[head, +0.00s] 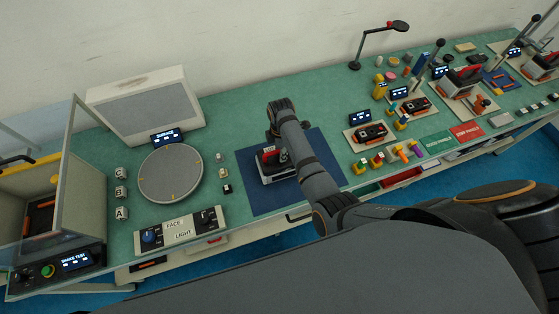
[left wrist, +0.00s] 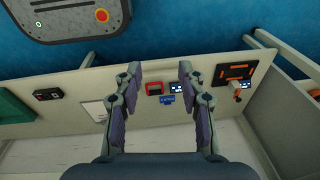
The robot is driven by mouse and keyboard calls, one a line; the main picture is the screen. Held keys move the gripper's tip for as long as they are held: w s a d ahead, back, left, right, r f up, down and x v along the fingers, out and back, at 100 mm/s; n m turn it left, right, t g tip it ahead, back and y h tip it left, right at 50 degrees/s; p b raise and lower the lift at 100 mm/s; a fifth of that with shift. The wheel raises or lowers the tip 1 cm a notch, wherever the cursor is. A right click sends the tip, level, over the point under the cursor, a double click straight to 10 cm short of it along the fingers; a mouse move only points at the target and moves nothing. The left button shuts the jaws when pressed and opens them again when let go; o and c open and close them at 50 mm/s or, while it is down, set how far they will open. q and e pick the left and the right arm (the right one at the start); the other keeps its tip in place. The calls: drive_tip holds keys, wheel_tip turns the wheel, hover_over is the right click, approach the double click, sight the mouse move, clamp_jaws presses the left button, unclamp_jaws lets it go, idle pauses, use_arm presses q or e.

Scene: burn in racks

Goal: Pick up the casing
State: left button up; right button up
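In the head view a dark casing with a red part (head: 268,161) sits in a pale, low holder on the dark blue mat (head: 242,190). My right arm reaches over the mat from the lower right. Its gripper (head: 283,157) points down at the casing's right side, mostly hidden by the arm, so I cannot tell whether it touches or grips. My left gripper (left wrist: 158,76) is open and empty in the left wrist view, away from the casing. It does not show in the head view.
Left of the mat are a round grey plate (head: 170,174), a FACE LIGHT control box (head: 179,231) and a glass-fronted chamber (head: 82,195). Right of it are colored blocks (head: 376,161) and similar devices in beige holders (head: 370,135). Green bench (head: 235,120) behind the mat is clear.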

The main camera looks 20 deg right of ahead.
drive_tip(key=shift+s+r, duration=0.1)
drive_tip(key=shift+s, duration=0.1)
drive_tip(key=c, duration=0.5)
drive_tip(key=shift+w, duration=0.15)
clamp_jaws()
drive_tip(key=shift+w+a, duration=0.1)
use_arm(q)
drive_tip(key=shift+s+d, duration=0.1)
drive_tip(key=shift+s, duration=0.1)
drive_tip(key=shift+s, duration=0.35)
use_arm(e)
drive_tip(key=shift+w, duration=0.15)
